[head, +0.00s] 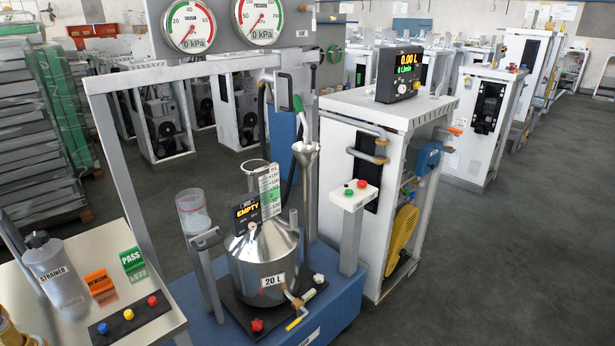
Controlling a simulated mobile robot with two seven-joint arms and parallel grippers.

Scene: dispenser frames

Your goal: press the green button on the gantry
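A small white control box (355,198) tops a grey post at the right end of the blue base. It carries a green button (348,192) on its left and a red button (362,184) on its right. The white gantry frame (175,73) spans the scene from the left table toward the dispenser. Nothing covers the green button.
A steel 20 L vessel (262,265) with a display reading EMPTY (246,212) stands left of the box. A white cabinet (390,112) stands behind it. A table (90,245) with a strainer bottle (55,275) is at left. Grey floor (500,270) is clear at right.

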